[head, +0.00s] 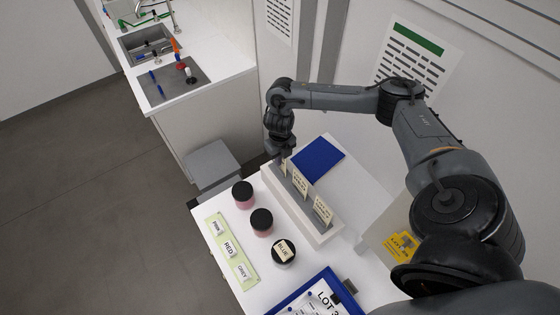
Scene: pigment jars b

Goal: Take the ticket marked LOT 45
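A pale ticket rack (320,236) stands on the white table with several cream tickets upright in it. The middle ticket (299,181) and the near ticket (323,209) face my view, but their print is too small to read surely. A far ticket (283,166) is partly hidden by my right gripper. My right gripper (279,157) points down at the rack's far end, right at that ticket. Its fingers are too small and covered to show whether they are open or shut on it. My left gripper is out of view.
Jars with dark lids (243,190) stand left of the rack; one lid carries a BLUE tag (283,248). A green strip (247,270) holds PINK, RED and GREY tags. A blue pad (318,155) lies behind the rack.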

